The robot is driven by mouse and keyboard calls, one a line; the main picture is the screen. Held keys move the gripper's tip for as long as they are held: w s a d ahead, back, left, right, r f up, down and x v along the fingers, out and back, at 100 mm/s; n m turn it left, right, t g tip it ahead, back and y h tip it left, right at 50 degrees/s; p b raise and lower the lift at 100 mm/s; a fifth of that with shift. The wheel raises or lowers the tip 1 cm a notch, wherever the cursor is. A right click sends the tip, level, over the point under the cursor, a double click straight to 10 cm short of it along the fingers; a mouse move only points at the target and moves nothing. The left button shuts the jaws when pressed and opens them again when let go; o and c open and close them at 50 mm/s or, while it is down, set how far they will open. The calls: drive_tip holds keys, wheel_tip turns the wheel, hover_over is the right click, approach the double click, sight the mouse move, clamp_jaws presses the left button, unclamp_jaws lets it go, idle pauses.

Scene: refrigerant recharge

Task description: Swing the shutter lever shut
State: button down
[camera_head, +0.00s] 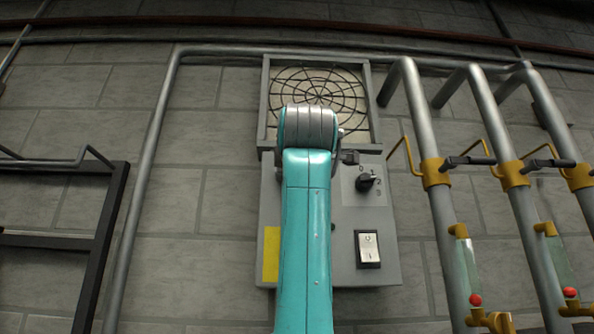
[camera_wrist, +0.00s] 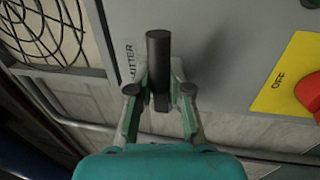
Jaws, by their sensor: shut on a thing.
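The shutter lever (camera_wrist: 159,55) is a dark cylindrical handle in the wrist view, beside a partly covered label ending in "UTTER" on the grey control box (camera_wrist: 215,35). My gripper (camera_wrist: 161,86) is shut on the lever, with one finger on each side of it. In the head view my teal arm stands in front of the control box (camera_head: 385,270) and hides the gripper. A small dark block (camera_head: 349,157) shows just right of the arm, below the fan grille; I cannot tell whether it is the lever's end.
The round fan grille (camera_head: 318,88) sits above the box. A rotary knob (camera_head: 366,182) and a white switch (camera_head: 368,248) are right of my arm. A yellow OFF plate (camera_wrist: 285,85) bears a red knob (camera_wrist: 310,95). Grey pipes (camera_head: 422,130) with yellow fittings stand at right, a dark frame (camera_head: 112,230) at left.

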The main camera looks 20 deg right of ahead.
drive_tip(key=c, duration=1.1)
unclamp_jaws()
drive_tip(key=v, duration=1.2)
